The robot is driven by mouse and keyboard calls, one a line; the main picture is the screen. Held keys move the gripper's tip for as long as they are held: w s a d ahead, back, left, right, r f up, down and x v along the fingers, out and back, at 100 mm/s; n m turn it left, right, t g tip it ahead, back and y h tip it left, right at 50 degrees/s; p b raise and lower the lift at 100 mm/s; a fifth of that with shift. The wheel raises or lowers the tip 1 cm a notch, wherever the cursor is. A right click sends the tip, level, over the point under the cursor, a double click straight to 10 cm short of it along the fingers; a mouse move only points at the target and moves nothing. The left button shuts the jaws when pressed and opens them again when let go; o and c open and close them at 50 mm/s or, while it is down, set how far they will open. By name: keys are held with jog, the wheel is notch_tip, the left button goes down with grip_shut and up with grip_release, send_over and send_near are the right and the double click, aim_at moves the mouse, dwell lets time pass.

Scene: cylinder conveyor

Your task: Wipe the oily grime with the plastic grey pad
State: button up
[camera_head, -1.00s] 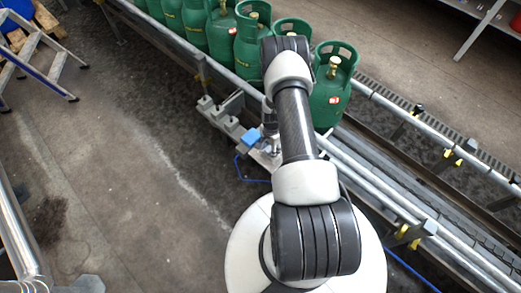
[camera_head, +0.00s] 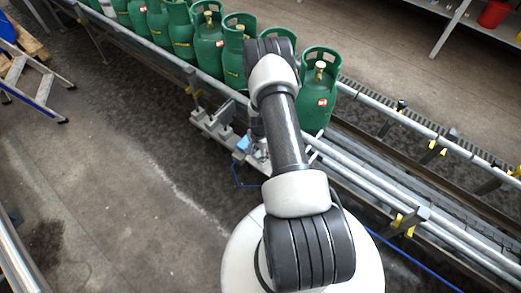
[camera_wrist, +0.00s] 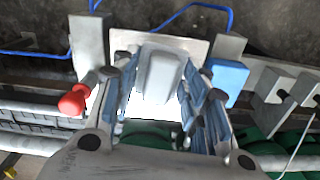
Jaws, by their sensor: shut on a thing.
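The light grey pad (camera_wrist: 163,70) shows in the wrist view as a rounded block between the blue-lined fingers of my gripper (camera_wrist: 158,85). My gripper is shut on it. A pale plate (camera_wrist: 200,47) lies behind the pad; I cannot tell whether the pad touches it.
Several green gas cylinders (camera_head: 318,95) stand along the conveyor (camera_head: 365,172). In the wrist view, a red knob (camera_wrist: 73,99) is left of my gripper and a blue block (camera_wrist: 229,78) is right of it. A stepladder (camera_head: 35,85) stands at the left. Open floor (camera_head: 130,190) lies between.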

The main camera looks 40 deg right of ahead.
jog(key=shift+r+p, duration=0.5)
jog(key=shift+r, duration=0.9)
